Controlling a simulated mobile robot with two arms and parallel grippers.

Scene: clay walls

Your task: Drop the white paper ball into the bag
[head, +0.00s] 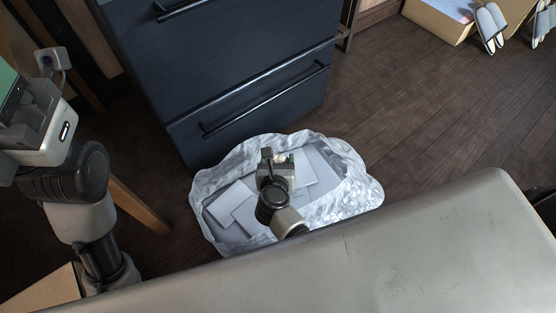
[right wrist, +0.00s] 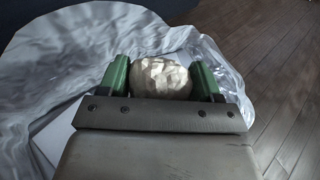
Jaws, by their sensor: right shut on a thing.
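The white paper ball (right wrist: 160,78) is crumpled and sits between the two green-padded fingers of my right gripper (right wrist: 163,80), which is shut on it. In the head view my right gripper (head: 278,159) is over the clear plastic bag (head: 352,190), inside its rim as seen from above. The ball shows there only as a small pale patch (head: 282,157). The bag stands open on the floor, with several flat white pieces (head: 238,199) in it. My left gripper (head: 8,88) is cut off at the left edge, and its jaws cannot be read.
A dark blue drawer cabinet (head: 240,65) with black handles stands right behind the bag. A pale grey surface (head: 400,240) fills the front. A cardboard box (head: 436,20) and white slippers (head: 490,27) lie at the top right. The wooden floor (head: 430,110) between is clear.

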